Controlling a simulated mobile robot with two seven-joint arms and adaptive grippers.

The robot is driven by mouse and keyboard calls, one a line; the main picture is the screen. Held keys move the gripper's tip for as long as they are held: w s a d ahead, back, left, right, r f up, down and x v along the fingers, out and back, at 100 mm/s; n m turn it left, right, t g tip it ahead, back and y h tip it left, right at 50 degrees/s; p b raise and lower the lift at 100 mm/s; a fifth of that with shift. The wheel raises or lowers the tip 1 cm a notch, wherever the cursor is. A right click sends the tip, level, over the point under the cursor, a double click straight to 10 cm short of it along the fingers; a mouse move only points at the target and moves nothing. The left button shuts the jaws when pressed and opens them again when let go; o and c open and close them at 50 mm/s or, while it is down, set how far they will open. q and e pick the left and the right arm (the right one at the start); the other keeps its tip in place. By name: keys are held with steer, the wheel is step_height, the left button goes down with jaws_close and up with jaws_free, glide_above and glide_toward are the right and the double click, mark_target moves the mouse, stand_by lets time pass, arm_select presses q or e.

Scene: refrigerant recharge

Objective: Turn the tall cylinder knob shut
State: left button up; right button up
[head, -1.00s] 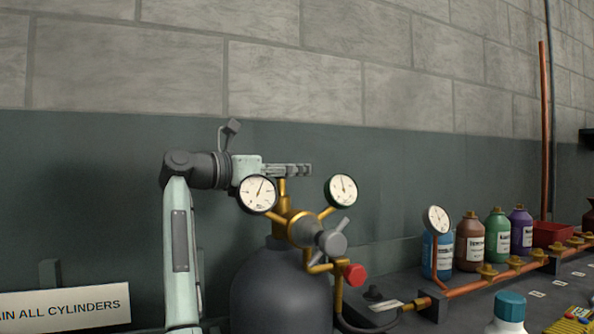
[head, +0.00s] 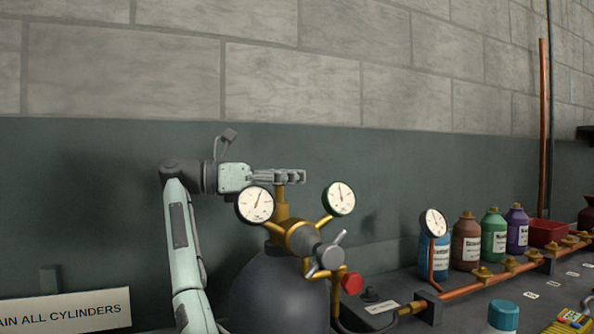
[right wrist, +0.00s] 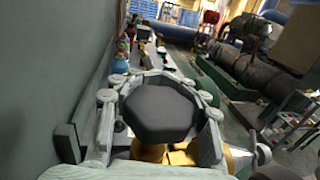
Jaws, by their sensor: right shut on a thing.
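The tall dark grey cylinder (head: 275,285) stands in the lower middle of the head view, with a brass valve (head: 300,240) on top. Its knob shows in the right wrist view as a dark, many-sided cap (right wrist: 160,112) above brass fittings. My right gripper (head: 290,177) is at the top of the brass stem, above the two gauges. Its fingers, seen in the right wrist view (right wrist: 158,100), lie around the knob's sides and are shut on it. In the head view the fingers hide the knob. My left gripper is not in view.
Two round gauges (head: 255,204) (head: 339,198) flank the stem close below the gripper. A grey T-handle (head: 330,256) and red knob (head: 352,283) sit at the front. Several bottles (head: 466,242) and a copper pipe (head: 490,285) are at right. The wall is close behind.

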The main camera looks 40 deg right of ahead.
stand_by(0.3)
steer(key=o, duration=1.4)
steer(key=v, duration=0.7)
steer(key=shift+w+a, duration=0.15)
steer(key=shift+a, duration=0.05)
steer(key=shift+d, duration=0.1)
